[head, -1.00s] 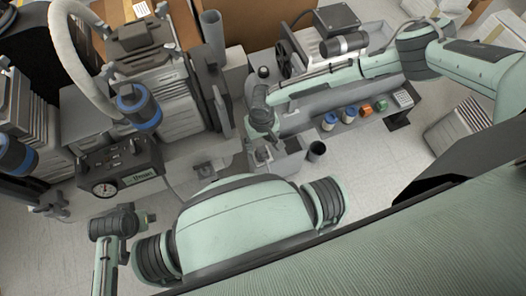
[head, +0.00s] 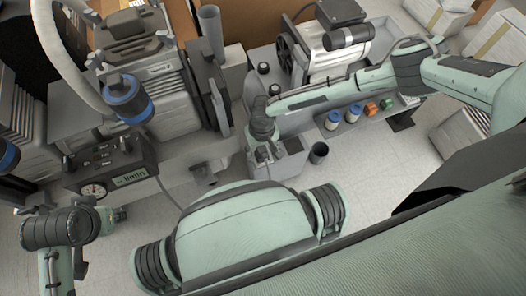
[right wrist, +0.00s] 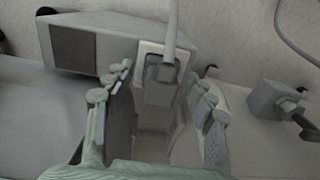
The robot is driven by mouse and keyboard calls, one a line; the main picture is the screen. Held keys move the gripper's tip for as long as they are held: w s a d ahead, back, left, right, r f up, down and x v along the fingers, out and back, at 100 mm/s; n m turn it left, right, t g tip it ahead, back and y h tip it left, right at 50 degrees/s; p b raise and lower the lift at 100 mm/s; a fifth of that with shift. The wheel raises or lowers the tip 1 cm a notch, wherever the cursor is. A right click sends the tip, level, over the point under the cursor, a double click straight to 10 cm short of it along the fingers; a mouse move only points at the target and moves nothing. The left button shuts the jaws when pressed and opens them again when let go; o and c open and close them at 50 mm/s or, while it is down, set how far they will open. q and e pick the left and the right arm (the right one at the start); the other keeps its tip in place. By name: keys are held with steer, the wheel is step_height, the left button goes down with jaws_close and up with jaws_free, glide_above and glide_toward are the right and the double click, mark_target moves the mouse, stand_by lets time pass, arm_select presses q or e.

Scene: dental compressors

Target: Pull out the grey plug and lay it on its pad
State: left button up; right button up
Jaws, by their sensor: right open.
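The grey plug (right wrist: 160,84) sits upright in a pale socket housing in the right wrist view, with a light cable running up from it. My right gripper (right wrist: 158,100) is open, with one finger on each side of the plug. I cannot tell whether the fingers touch it. In the head view my right gripper (head: 264,154) points down at the grey box, and the plug there is mostly hidden. My left gripper (head: 117,214) is at the lower left, small and side-on, apart from the plug. I cannot pick out the plug's pad for certain.
A gauge box (head: 108,166) stands at the left, and a dark cup (head: 319,152) beside the grey box. A second grey connector block (right wrist: 272,98) is right of the plug. Floor shows at the right.

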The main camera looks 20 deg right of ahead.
steer(key=shift+p, duration=0.35)
stand_by(1.1)
stand_by(0.4)
jaws_close()
